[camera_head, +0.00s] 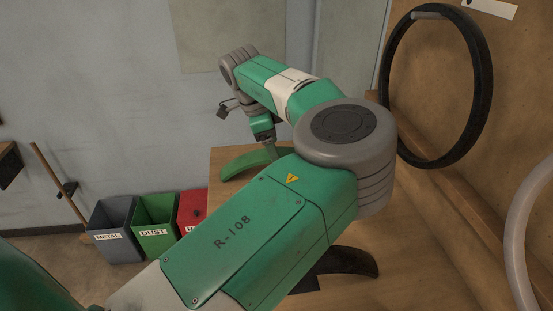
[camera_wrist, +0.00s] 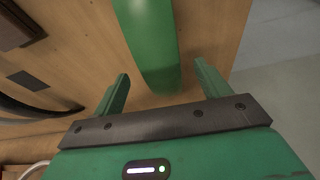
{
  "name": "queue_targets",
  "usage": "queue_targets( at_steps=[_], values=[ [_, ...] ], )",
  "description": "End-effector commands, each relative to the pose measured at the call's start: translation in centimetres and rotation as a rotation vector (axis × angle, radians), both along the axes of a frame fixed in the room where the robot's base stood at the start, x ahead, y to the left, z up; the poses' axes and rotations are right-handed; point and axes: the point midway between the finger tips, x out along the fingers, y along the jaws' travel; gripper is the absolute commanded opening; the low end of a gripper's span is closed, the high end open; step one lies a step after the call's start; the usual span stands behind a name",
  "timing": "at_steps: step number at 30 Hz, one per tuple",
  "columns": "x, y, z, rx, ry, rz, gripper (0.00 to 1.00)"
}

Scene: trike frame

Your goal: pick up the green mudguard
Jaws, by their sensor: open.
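The green mudguard (camera_head: 247,162) is a curved green strip lying near the far left corner of the wooden table (camera_head: 228,192). In the wrist view the mudguard (camera_wrist: 150,45) runs from the top edge down between my fingers, with its near end close to the palm bar. My gripper (camera_wrist: 163,85) is open, one green finger on each side of the mudguard, with a gap visible on both sides. In the head view my gripper (camera_head: 269,148) points down at the mudguard. My arm hides part of the table there, and I cannot tell the exact height of the fingers.
A black curved mudguard (camera_head: 348,262) lies nearer on the table. A black tyre (camera_head: 482,85) hangs on the wooden board at right. Grey, green and red bins (camera_head: 155,228) stand on the floor at left. The table edge is close to the green mudguard.

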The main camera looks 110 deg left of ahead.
Motion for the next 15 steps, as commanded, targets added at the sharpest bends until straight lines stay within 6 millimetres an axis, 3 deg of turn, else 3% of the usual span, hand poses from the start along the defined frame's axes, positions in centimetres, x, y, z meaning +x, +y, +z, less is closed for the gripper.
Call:
queue_targets(
  at_steps=[8,14,15],
  values=[
    [1.3,0.7,-4.2,-0.003,0.002,-0.001,0.75],
    [1.4,0.7,-4.6,-0.001,0.002,0.0,0.75],
    [1.4,0.7,-4.6,-0.001,0.002,0.0,0.7]
  ],
)
